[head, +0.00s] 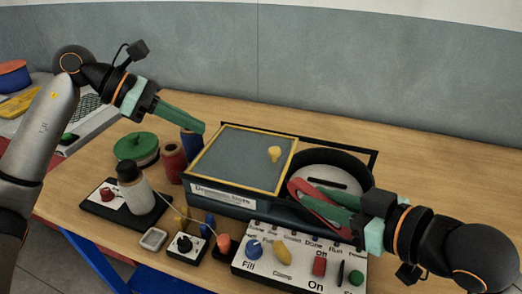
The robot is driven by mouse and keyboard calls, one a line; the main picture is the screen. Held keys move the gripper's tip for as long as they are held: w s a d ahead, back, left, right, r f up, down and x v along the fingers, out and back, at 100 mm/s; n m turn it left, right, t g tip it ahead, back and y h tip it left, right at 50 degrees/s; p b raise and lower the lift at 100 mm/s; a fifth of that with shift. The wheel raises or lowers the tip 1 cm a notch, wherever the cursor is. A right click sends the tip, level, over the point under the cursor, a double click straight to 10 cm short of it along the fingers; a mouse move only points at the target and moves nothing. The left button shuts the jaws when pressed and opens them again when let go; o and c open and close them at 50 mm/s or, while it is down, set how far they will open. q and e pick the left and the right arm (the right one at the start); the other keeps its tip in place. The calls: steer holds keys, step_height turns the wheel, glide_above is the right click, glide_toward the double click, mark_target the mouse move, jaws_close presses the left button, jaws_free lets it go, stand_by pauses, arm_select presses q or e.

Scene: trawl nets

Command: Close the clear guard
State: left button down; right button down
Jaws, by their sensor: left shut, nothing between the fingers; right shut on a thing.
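The clear guard (225,163) is a see-through pane in a yellow frame. It lies flat, or nearly so, on top of a dark box (222,199) with a white label. A yellow knob (274,153) stands near its right edge. My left gripper (202,127) is shut and empty, just beyond the guard's far left corner. My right gripper (308,193) is shut on a red curved thing (318,206), at the front of a round black well (348,165) right of the guard. My fingers partly hide the red thing.
A control panel (262,273) with several knobs and buttons stands in front. A white bottle (137,194), a green spool (136,147) and dark red and blue spools (173,162) crowd the left. Free wooden table (450,180) lies to the right. A wall stands behind.

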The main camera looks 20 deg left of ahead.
steer(key=shift+w+f, duration=0.2)
steer(key=shift+f, duration=0.2)
steer(key=shift+w, duration=0.1)
arm_select(q)
glide_toward(256, 162)
steer(key=d, duration=0.1)
steer(key=w+d, duration=0.1)
steer(key=d+f, duration=0.1)
steer(key=shift+w+d+p, duration=0.3)
steer(key=shift+d+p, duration=0.05)
steer(key=shift+d, duration=0.05)
arm_select(e)
steer(key=shift+r, duration=0.45)
arm_select(q)
steer(key=shift+w+d+f+p, duration=0.15)
steer(key=shift+w+d, duration=0.15)
steer(key=shift+d, duration=0.25)
steer(key=shift+w+d+p, duration=0.15)
steer(key=shift+w+d, duration=0.1)
steer(key=shift+d, duration=0.25)
arm_select(e)
steer(key=shift+r, duration=0.25)
arm_select(q)
steer(key=shift+w+d+f, duration=0.2)
steer(key=shift+w+d, duration=0.15)
steer(key=shift+d, duration=0.25)
arm_select(e)
steer(key=shift+r, duration=0.1)
